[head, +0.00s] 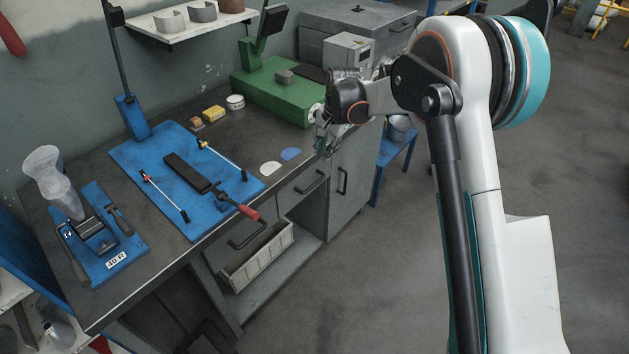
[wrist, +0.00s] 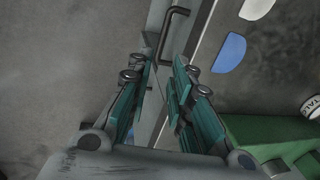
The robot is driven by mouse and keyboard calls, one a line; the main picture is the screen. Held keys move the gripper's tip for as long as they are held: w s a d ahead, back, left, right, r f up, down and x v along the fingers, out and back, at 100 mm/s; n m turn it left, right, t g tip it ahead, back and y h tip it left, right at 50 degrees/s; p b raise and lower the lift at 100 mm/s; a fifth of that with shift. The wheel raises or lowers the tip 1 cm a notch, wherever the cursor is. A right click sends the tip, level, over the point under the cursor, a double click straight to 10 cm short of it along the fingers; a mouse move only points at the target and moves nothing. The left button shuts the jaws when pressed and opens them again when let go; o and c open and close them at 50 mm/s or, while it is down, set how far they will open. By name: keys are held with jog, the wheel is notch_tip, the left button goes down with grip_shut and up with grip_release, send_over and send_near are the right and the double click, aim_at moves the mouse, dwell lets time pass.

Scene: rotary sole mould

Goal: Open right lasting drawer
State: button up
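The workbench front has a right drawer (head: 298,194) with a black bar handle (head: 313,182). The drawer looks closed, its face level with the bench front. My gripper (head: 322,145) is above and to the right of this handle, near the bench's front edge. In the wrist view my gripper (wrist: 164,76) has its two teal-padded fingers apart with nothing between them. A black bar handle (wrist: 174,30), apparently the drawer's, lies beyond the fingertips, apart from them.
Another handle (head: 247,235) is farther left. A grey cabinet door with a vertical handle (head: 342,180) stands right of the drawer. A green machine (head: 275,97), a white disc (head: 270,168) and a blue disc (head: 291,154) are on the bench. The floor in front is clear.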

aim_at(314, 184)
jog(key=b+x, duration=0.1)
jog(key=x, duration=0.5)
jog(key=b+x, duration=0.2)
jog(key=x, duration=0.3)
jog(key=b+x, duration=0.1)
jog(key=x, duration=0.5)
jog(key=shift+w+a+f+b, duration=0.1)
jog(key=shift+a+f+b, duration=0.2)
jog(key=shift+a, duration=0.1)
jog(key=shift+r, duration=0.1)
grip_shut()
